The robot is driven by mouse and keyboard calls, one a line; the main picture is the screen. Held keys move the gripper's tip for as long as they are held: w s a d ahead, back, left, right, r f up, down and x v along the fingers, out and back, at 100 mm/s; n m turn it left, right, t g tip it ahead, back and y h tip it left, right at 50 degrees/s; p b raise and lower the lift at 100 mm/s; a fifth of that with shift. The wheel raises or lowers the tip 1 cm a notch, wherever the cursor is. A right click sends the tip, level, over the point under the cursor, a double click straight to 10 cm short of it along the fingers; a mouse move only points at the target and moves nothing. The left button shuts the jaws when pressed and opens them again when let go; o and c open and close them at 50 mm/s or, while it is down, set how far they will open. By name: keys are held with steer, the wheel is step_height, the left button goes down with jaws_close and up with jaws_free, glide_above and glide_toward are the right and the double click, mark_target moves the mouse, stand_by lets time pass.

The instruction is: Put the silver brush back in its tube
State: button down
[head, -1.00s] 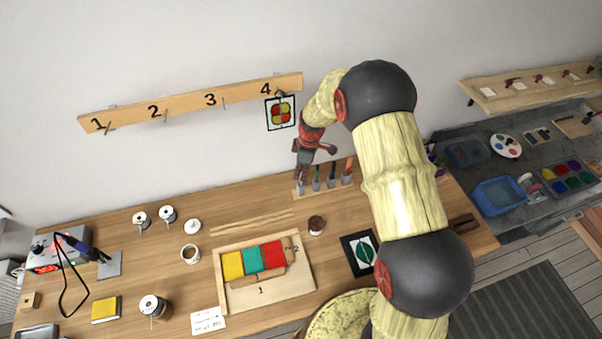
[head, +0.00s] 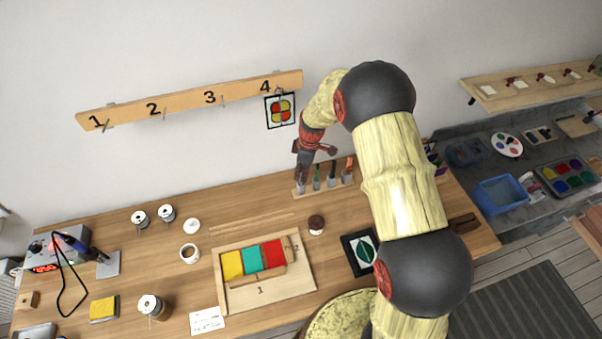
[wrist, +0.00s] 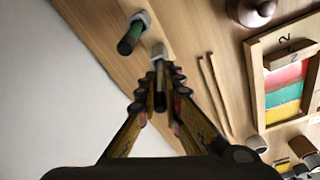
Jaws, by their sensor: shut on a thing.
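My gripper (head: 300,178) is at the leftmost place of the brush rack (head: 324,188) by the wall, pointing down. In the wrist view, my gripper (wrist: 157,104) is shut on the dark handle of the silver brush (wrist: 160,92). The handle lines up with a grey tube (wrist: 159,52), and its far end appears to be inside the tube's mouth. How deep it sits I cannot tell. Beside it stands another tube holding a green-handled brush (wrist: 131,37), which also shows in the head view (head: 317,175). My fingers hide most of the silver brush in the head view.
Brushes with dark (head: 332,170) and orange (head: 348,165) handles stand to the right in the rack. A small brown-topped pot (head: 316,223) and a wooden tray (head: 305,283) with coloured panes lie in front. A framed panel (head: 281,110) hangs at hook 4 above.

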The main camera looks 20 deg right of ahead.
steer(key=shift+f+b, duration=0.35)
steer(key=shift+f, duration=0.2)
steer(key=c, duration=1.9)
jaws_free()
steer(key=shift+o, duration=0.5)
steer(key=o, duration=0.4)
steer(key=shift+r+p, duration=1.4)
steer(key=shift+r, duration=2.15)
